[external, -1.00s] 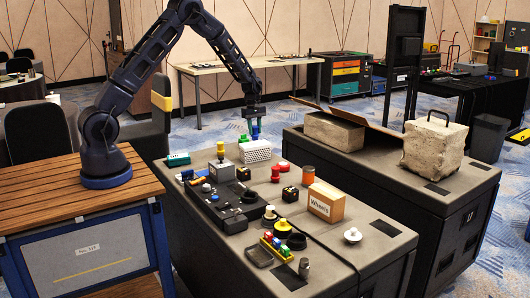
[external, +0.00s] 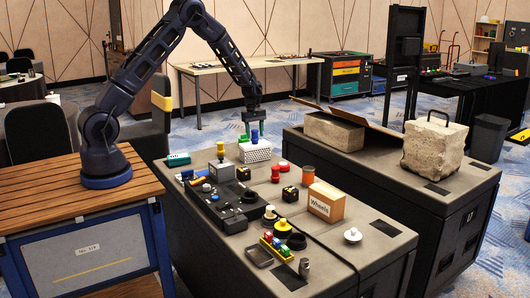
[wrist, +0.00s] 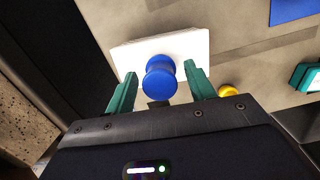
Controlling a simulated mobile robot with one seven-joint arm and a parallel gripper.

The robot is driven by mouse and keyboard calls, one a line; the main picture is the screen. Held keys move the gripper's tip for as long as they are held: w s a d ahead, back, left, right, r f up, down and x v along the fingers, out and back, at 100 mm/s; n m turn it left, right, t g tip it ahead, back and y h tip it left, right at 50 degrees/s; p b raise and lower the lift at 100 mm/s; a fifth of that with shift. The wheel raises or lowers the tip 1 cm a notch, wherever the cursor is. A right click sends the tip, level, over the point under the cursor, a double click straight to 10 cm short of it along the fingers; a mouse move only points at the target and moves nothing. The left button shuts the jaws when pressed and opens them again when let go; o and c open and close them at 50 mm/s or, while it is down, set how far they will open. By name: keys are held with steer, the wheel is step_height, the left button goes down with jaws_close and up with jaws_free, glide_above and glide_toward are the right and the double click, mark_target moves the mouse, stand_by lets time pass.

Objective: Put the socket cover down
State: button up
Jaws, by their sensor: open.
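The likely socket cover is a blue round-topped knob (wrist: 159,78), with a white block (wrist: 190,45) under or behind it in the wrist view. In the external view the blue knob (external: 254,136) stands at the white perforated block (external: 257,151), at the far end of the near bench. My gripper (external: 254,118) is above it, pointing down. In the wrist view my gripper (wrist: 160,69) has its two green fingers apart, one on each side of the knob, with a gap on both sides. The knob's lower part is hidden.
The near bench (external: 240,245) holds a teal box (external: 178,159), a black control panel (external: 232,206), red buttons (external: 275,174), an orange cylinder (external: 308,175) and a cardboard "Wheels" box (external: 326,201). A second bench (external: 385,180) stands to the right.

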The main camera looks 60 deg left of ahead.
step_height(320, 180, up, 11)
steer(key=a, duration=0.1)
steer(key=s+d+r+m+t, duration=0.1)
steer(key=s+r+m, duration=0.1)
steer(key=s+r, duration=0.4)
steer(key=s+d+r+m, duration=0.2)
steer(key=s+r, duration=0.1)
steer(key=r, duration=0.5)
steer(key=s+d+r+m+t, duration=0.1)
steer(key=s+d+r+m, duration=0.2)
steer(key=s, duration=0.6)
steer(key=s+r+m+t, duration=0.1)
steer(key=s+r+m, duration=0.1)
steer(key=s+r, duration=0.45)
steer(key=s+d+r+m, duration=0.2)
steer(key=s+r+m, duration=0.1)
steer(key=s, duration=0.7)
steer(key=s+d+f+m+t+y, duration=0.1)
steer(key=s+m, duration=0.3)
steer(key=s, duration=0.9)
steer(key=shift+s+f+m+t, duration=0.3)
steer(key=shift+m, duration=0.1)
